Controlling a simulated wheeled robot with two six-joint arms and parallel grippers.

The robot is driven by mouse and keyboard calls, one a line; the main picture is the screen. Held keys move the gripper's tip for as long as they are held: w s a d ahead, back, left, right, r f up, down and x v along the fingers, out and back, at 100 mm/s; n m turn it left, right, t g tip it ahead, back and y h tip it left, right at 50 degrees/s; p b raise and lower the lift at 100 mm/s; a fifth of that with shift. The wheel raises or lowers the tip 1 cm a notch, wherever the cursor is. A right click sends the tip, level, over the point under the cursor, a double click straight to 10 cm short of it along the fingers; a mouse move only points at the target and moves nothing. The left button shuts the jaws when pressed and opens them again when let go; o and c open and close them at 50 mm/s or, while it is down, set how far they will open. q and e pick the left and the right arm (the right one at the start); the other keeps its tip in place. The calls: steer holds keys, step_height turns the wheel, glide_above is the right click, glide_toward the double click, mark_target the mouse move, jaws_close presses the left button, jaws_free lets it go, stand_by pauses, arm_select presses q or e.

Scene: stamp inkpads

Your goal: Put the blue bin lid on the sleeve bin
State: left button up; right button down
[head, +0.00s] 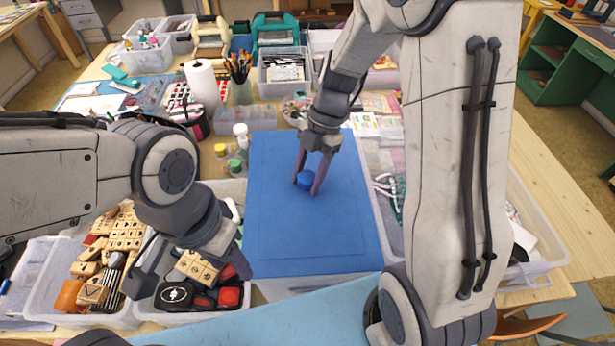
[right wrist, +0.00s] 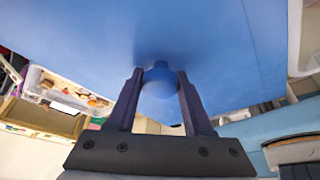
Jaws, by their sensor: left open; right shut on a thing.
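The blue bin lid (head: 335,225) is a flat blue rectangle with a round knob (head: 305,180) near its middle. My right gripper (head: 307,186) is shut on that knob, which also shows between the fingers in the right wrist view (right wrist: 159,82). The lid lies over a clear bin, probably the sleeve bin (head: 318,287), whose front wall shows below the lid's front edge. The lid hides the bin's inside, and I cannot tell whether it rests on the rim or hovers just above. My left gripper (head: 193,275) is open and empty over a tray of stamps and inkpads.
A clear bin of wooden stamps (head: 95,265) stands at the left, beside the inkpad tray (head: 180,318). Small jars (head: 236,166) stand close to the lid's left edge. Paper towels (head: 203,82), a pencil cup (head: 240,88) and more bins crowd the back.

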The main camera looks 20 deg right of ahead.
steer(key=shift+f+b, duration=0.45)
steer(key=shift+b, duration=0.15)
stand_by(0.6)
stand_by(0.3)
steer(key=shift+c, duration=1.1)
jaws_free()
steer(key=shift+r, duration=0.1)
steer(key=shift+r+p, duration=2.75)
steer(key=shift+r, duration=1.2)
